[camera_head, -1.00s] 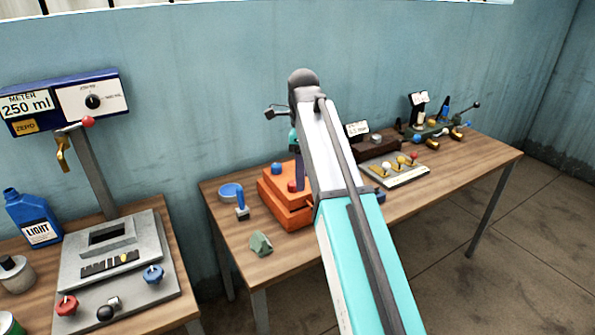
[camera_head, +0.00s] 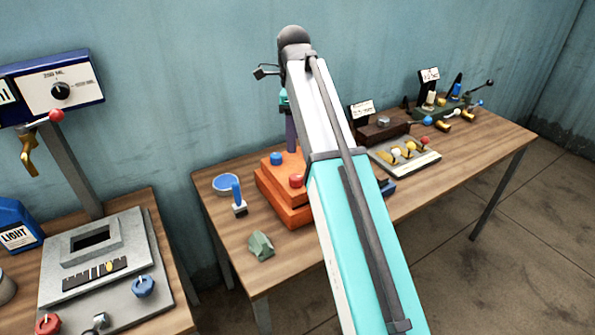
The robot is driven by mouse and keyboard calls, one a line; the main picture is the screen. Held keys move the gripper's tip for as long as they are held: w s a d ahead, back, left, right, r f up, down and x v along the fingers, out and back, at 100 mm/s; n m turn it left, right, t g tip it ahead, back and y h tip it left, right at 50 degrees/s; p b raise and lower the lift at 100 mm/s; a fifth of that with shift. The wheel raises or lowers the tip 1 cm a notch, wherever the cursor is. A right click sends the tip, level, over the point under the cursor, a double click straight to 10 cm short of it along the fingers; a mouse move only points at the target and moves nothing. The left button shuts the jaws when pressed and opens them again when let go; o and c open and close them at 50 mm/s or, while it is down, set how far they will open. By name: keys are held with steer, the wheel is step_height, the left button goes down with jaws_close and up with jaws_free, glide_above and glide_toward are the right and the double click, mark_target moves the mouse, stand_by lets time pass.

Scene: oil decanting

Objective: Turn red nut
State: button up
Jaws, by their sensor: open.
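A small red nut-like piece (camera_head: 297,181) sits on the front of the orange stepped block (camera_head: 283,207) on the right-hand table. A blue piece (camera_head: 276,158) sits on the block behind it. The end of my arm hangs down behind its own upper link, with teal and purple parts showing. My gripper (camera_head: 291,147) is at its lower end, partly hidden, above the back of the block and apart from the red piece. It is open and nothing shows in it. Its fingers are too small to make out.
Left of the block are a blue round dish (camera_head: 227,184), a blue-handled piece (camera_head: 238,203) and a green rock (camera_head: 261,246). The left table holds a grey panel (camera_head: 108,262) with a red knob (camera_head: 47,325) and blue knob (camera_head: 143,286). A meter (camera_head: 60,88) stands behind.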

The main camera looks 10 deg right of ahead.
mark_target(296, 176)
steer(key=shift+d+f, duration=0.1)
steer(key=shift+d, duration=0.05)
steer(key=shift+f+p, duration=1.7)
steer(key=shift+f, duration=5.15)
steer(key=c, duration=1)
steer(key=shift+c, duration=0.2)
